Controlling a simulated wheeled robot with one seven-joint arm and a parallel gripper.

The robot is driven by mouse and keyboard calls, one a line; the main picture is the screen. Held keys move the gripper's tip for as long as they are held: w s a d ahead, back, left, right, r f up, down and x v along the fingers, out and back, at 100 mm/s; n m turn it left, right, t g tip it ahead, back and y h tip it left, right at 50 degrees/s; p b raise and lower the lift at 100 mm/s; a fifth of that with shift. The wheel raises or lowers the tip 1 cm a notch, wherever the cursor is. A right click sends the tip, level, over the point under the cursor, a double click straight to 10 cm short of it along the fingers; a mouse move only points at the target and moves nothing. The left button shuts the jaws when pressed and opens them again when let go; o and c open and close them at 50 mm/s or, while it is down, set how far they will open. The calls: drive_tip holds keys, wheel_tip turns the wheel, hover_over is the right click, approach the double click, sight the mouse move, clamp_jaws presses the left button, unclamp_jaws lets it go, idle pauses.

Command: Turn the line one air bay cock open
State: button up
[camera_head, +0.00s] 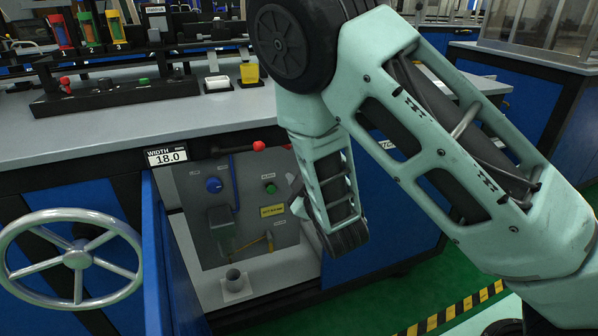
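The open bay under the bench shows a grey panel (284,234) with a blue round knob (214,185), a green button (270,188) and a yellow label too small to read. A small cock with a yellow handle (270,241) sits low on this panel, its lever lying aslant. I cannot tell whether it is open or closed. My pale green arm comes from the right and reaches down before the panel's right side. My gripper is not visible; the lowest visible arm link ends to the right of the yellow handle, and part of the panel is hidden behind it.
A blue door (157,262) stands open left of the bay, beside a large metal handwheel (77,258). A red ball-ended lever (258,146) juts out under the bench edge. A grey cup-like fitting (234,281) stands on the bay's floor. Green floor with striped tape lies lower right.

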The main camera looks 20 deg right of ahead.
drive_tip(key=shift+w+f, duration=0.1)
drive_tip(key=shift+w, duration=0.05)
drive_tip(key=c, duration=0.7)
drive_tip(key=w+n+h, duration=0.1)
drive_tip(key=w+f+n+t+h, duration=0.1)
drive_tip(key=w, duration=0.1)
drive_tip(key=w+f+n+t+b, duration=0.1)
drive_tip(key=w, duration=0.1)
drive_tip(key=shift+a+f+h, duration=0.2)
drive_tip(key=shift+h, duration=0.2)
clamp_jaws()
drive_tip(key=w+a+f+n+t+h+b, duration=0.15)
drive_tip(key=w+a+f+n+h, duration=0.25)
drive_tip(key=a+f+n+h, duration=0.45)
drive_tip(key=shift+m+h, duration=0.75)
drive_tip(key=shift+m, duration=0.1)
drive_tip(key=shift+w+d+r+b, duration=0.35)
drive_tip(key=shift+w+d+r, duration=0.8)
drive_tip(key=shift+d, duration=0.2)
drive_tip(key=shift+w+d+r+b, duration=0.3)
drive_tip(key=shift+w+d+r, duration=0.8)
drive_tip(key=shift+d, duration=0.3)
drive_tip(key=shift+w+d+r+b, duration=0.35)
drive_tip(key=shift+w+d+r, duration=0.65)
drive_tip(key=shift+d+r, duration=0.3)
